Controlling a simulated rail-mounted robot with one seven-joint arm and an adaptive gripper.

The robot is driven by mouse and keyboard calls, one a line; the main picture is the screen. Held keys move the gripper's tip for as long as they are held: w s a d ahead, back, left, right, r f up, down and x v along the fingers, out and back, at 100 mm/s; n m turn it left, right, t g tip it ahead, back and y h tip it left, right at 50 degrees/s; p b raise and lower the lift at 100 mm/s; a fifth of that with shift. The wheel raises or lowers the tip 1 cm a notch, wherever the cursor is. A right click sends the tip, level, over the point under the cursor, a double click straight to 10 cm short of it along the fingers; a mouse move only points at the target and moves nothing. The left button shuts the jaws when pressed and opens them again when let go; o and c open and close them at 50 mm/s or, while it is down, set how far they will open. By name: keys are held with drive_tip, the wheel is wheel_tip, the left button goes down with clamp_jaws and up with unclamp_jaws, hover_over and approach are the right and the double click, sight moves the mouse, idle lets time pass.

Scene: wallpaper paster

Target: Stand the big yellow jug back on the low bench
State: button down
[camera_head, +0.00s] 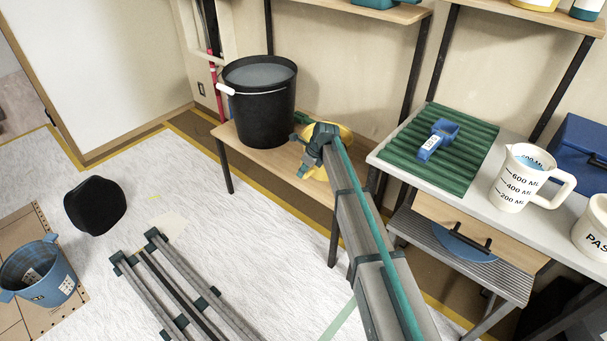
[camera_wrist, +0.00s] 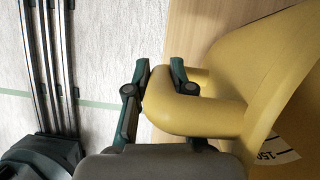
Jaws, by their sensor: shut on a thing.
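The big yellow jug (camera_wrist: 262,75) fills the right of the wrist view, with part of a printed scale on its side. My gripper (camera_wrist: 160,75) is shut on the jug's handle (camera_wrist: 195,118), one finger on each side of it. In the head view the jug (camera_head: 345,133) shows only in part behind my gripper (camera_head: 304,150) and arm. It is at the low bench (camera_head: 285,165), to the right of a black bucket. The jug's base is hidden, so I cannot tell whether it touches the bench top.
The black bucket (camera_head: 262,110) of liquid stands on the bench's left part. A higher worktop (camera_head: 395,160) to the right holds a green ribbed mat (camera_head: 455,170), a blue scoop (camera_head: 437,140) and a white measuring jug (camera_head: 525,180). Rails (camera_head: 180,290) and a blue bucket (camera_head: 45,275) are lower left.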

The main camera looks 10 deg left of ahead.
drive_tip(key=shift+f, duration=0.5)
drive_tip(key=c, duration=1)
unclamp_jaws()
drive_tip(key=p+v, duration=0.1)
drive_tip(key=v, duration=1.1)
drive_tip(key=shift+s, duration=0.1)
